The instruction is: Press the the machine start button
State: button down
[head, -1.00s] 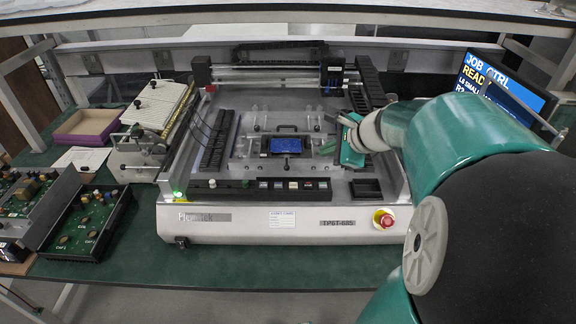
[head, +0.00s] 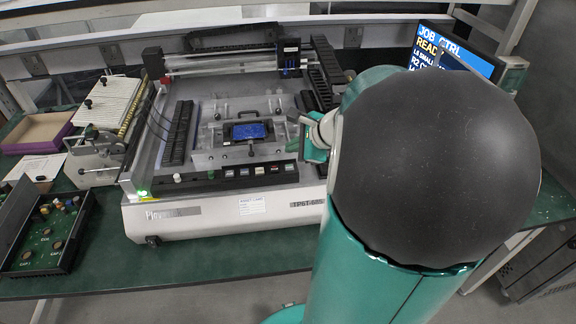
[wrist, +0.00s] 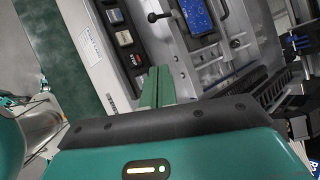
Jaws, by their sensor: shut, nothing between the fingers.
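The machine (head: 225,205) is a grey bench unit with a dark control strip along its front. I cannot read which button is start. In the wrist view, several of the buttons (wrist: 124,38) lie up and left of the fingertips. My gripper (wrist: 158,72) has its two green fingers together and empty, apart from the buttons.
A blue board (head: 249,131) sits in a fixture at the machine's middle. A green lamp (head: 143,193) glows at its front left corner. A monitor (head: 455,50) stands at the back right. Circuit boards (head: 48,235) and a purple-edged tray (head: 38,130) are at left.

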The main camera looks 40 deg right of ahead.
aim_at(293, 169)
jog(key=shift+f, duration=1.9)
jog(key=shift+a, duration=0.1)
dwell(0.4)
jog(key=shift+f, duration=0.4)
jog(key=shift+f, duration=0.4)
dwell(0.6)
jog(key=shift+r, duration=0.85)
